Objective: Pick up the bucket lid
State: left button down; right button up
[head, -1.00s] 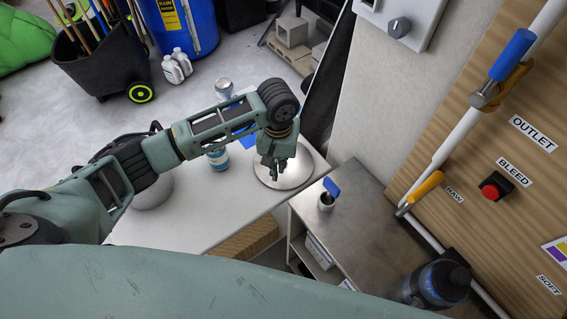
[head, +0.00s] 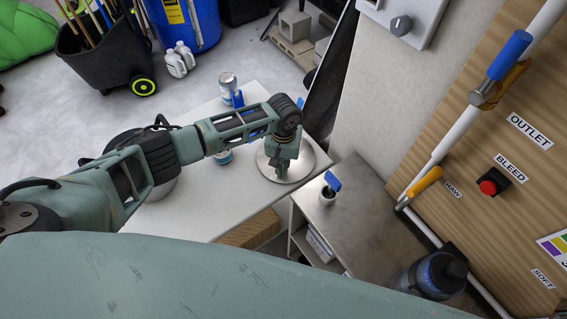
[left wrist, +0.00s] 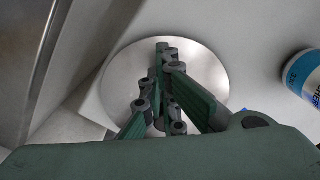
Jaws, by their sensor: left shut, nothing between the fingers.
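The bucket lid (head: 305,163) is a round, shiny metal disc lying on the white table near its right end. It also shows in the left wrist view (left wrist: 207,72), behind the fingers. My left gripper (head: 280,176) is over the lid, shut and empty. In the left wrist view the closed fingers (left wrist: 162,50) point across the lid's middle and hide part of it. I cannot tell whether the fingertips touch the lid. A metal bucket (head: 160,188) stands on the table at left, partly hidden behind my left arm. My right gripper is not in view.
A can (head: 228,86) stands at the table's far edge. A blue-and-white container (head: 222,157) is partly hidden by my left arm; a similar one shows in the left wrist view (left wrist: 303,75). A metal cabinet (head: 365,215) with a blue-handled item (head: 331,187) stands right of the white table (head: 190,220).

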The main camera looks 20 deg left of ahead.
pick_arm(q)
jog(key=w+b, duration=0.4)
jog(key=w+a+b, duration=0.1)
jog(key=w+b, duration=0.2)
jog(key=w, duration=0.1)
jog(key=w+b, duration=0.4)
jog(key=shift+w+a+f+b, duration=0.2)
jog(key=shift+a+f+b, duration=0.05)
jog(key=shift+f+b, duration=0.1)
jog(key=shift+w+r+b, duration=0.2)
jog(key=shift+w+b, duration=0.3)
jog(key=shift+b, duration=0.1)
jog(key=shift+w+a+r, duration=0.1)
jog(key=shift+r, duration=0.05)
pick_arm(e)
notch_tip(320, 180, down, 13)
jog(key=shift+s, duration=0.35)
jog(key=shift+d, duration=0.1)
